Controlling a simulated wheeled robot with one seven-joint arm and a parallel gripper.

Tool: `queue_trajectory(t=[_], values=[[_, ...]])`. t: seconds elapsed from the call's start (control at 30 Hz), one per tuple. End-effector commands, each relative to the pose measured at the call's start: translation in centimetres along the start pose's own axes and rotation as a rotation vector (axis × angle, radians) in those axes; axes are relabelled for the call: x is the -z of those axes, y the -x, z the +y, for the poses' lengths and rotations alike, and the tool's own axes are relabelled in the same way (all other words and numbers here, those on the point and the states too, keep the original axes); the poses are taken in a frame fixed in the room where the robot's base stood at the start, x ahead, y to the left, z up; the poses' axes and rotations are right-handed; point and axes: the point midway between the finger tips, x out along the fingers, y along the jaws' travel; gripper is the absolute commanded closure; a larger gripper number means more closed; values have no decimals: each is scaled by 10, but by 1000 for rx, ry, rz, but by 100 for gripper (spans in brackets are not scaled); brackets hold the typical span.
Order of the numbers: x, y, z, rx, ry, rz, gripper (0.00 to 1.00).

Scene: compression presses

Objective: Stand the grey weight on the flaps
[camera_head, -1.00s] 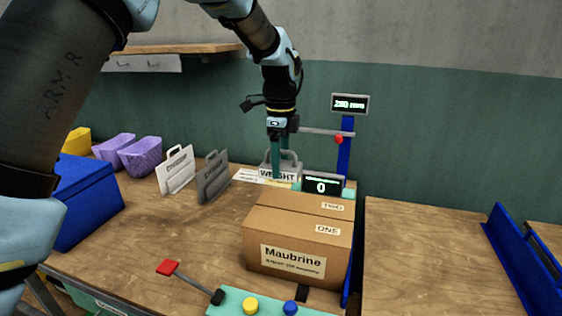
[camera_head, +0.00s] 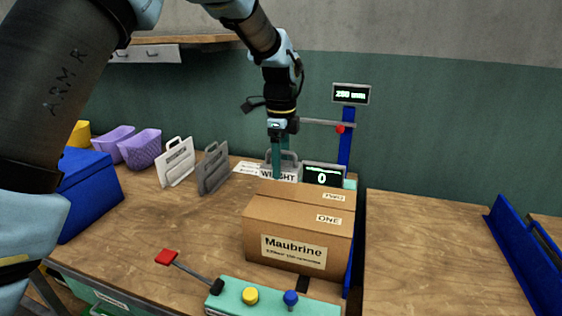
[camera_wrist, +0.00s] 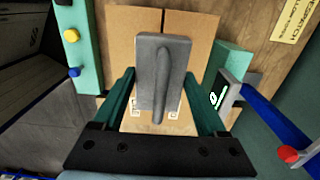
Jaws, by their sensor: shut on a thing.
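The grey weight (camera_head: 292,176), labelled WEIGHT, has a raised handle. My gripper (camera_head: 281,160) points down with its fingers closed on either side of it. The wrist view shows the weight (camera_wrist: 147,85) between the fingertips of my gripper (camera_wrist: 161,80), with the carton behind it. The cardboard carton (camera_head: 287,250), labelled Maubrine, has its two top flaps folded in, marked ONE (camera_head: 328,219) and TWO (camera_head: 334,197). In the head view the weight shows just past the carton's far top edge. I cannot tell whether it touches the flaps.
A blue post with a 250 mm display (camera_head: 351,94) and a red knob (camera_head: 340,128) stands behind. A small display reading 0 (camera_head: 322,175) is beside the weight. Two grey and white bag-like pieces (camera_head: 212,168) stand left. A red-ended lever (camera_head: 166,257) and a green button panel (camera_head: 270,301) are in front.

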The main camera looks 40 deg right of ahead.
Motion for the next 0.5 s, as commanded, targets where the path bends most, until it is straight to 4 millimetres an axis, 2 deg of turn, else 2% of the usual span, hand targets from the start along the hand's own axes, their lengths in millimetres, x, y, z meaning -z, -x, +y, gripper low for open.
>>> queue_trajectory(t=[0.17,0.5], values=[[0,2,-1,5,0,1,100],[-2,-14,-1,4,2,1,100]])
